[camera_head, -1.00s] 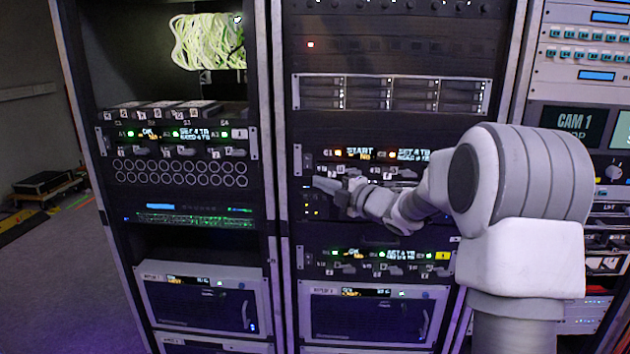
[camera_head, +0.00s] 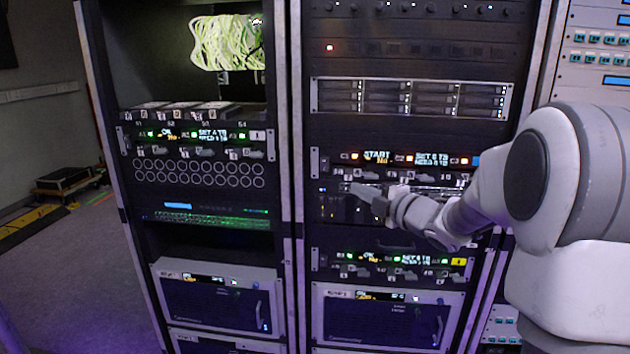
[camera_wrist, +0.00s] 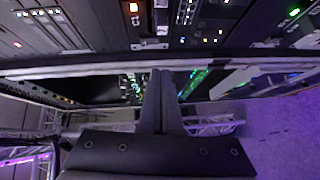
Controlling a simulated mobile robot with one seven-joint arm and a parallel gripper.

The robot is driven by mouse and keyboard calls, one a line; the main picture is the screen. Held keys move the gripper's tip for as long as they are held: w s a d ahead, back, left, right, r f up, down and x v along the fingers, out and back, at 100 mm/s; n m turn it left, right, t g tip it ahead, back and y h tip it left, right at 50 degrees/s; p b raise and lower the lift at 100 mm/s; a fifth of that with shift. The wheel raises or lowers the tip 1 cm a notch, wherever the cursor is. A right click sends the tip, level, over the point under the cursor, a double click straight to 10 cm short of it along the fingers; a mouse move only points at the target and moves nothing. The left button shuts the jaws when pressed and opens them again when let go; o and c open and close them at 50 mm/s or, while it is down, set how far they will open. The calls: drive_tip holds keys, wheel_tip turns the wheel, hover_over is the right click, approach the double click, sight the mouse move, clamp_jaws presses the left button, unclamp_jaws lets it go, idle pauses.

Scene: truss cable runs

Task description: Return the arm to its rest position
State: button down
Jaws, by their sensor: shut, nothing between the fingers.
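My arm reaches in from the right and hides part of the middle rack's right side. I cannot tell how far the fingertips are from the rack face.
The left rack (camera_head: 100,180) has a bundle of pale green cables (camera_head: 228,43) at its top. Another patch row (camera_head: 390,265) lies below my gripper. A right rack (camera_head: 600,60) stands behind my arm. Open floor (camera_head: 70,260) lies at the left, with a dark case (camera_head: 65,180).

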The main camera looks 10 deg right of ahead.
drive_tip(key=s+d+r+m+g+h+p, duration=0.1)
drive_tip(key=s+d+r+m+h+p, duration=0.1)
drive_tip(key=s+r+m+h, duration=0.4)
drive_tip(key=s+d+r+m+g+h+p, duration=0.1)
drive_tip(key=s+r+m+g+h+p, duration=0.15)
drive_tip(key=s+m, duration=0.45)
drive_tip(key=s+a+f+m+g+p, duration=0.1)
drive_tip(key=s+a+m+g, duration=0.1)
drive_tip(key=s, duration=0.6)
drive_tip(key=s+a+f+m+g+y+p, duration=0.1)
drive_tip(key=s+m, duration=0.3)
drive_tip(key=s, duration=0.4)
drive_tip(key=s+a+f+m+g+p, duration=0.2)
drive_tip(key=s+a+g, duration=0.1)
drive_tip(key=s, duration=0.5)
drive_tip(key=shift+s+a+f+m+p, duration=0.2)
drive_tip(key=shift+a+m+p, duration=0.1)
drive_tip(key=shift+m, duration=0.1)
